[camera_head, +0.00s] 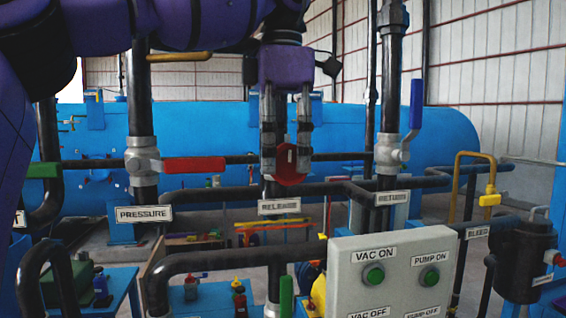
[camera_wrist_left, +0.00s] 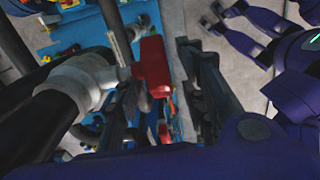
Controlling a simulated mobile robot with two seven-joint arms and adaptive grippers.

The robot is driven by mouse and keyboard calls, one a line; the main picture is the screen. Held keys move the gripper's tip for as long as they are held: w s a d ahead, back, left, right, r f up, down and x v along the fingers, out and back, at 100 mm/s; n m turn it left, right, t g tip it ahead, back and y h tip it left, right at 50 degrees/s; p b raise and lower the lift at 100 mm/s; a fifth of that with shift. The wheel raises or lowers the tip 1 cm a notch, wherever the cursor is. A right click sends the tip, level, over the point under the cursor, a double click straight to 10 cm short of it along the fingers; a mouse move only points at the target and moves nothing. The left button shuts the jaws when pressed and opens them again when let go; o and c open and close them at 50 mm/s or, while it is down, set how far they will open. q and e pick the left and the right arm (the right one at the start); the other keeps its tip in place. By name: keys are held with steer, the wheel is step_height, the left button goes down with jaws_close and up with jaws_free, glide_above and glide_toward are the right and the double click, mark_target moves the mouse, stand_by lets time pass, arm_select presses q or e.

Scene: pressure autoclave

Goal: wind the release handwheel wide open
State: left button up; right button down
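The red release handwheel (camera_head: 289,165) shows in the head view on the pipe above the RELEASE label (camera_head: 279,206). It looks nearly edge-on. My left gripper (camera_head: 286,160) points down there from above, its two dark fingers spread apart. The red wheel appears between or just behind the fingertips; I cannot tell whether they touch it. In the left wrist view the gripper (camera_wrist_left: 160,110) also has a wide gap between its fingers. A red part (camera_wrist_left: 152,65) shows near that gap; I cannot tell which valve it belongs to. My right gripper is in neither view.
A red lever (camera_head: 194,165) on the PRESSURE valve lies close left of the gripper. A blue lever (camera_head: 416,104) stands on the RETURN valve at right. A grey button box (camera_head: 390,285) is in front, low right. A large blue tank (camera_head: 215,130) lies behind.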

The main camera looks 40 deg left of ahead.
arm_select(q)
steer(key=shift+f, duration=0.65)
steer(key=c, duration=0.4)
jaws_close()
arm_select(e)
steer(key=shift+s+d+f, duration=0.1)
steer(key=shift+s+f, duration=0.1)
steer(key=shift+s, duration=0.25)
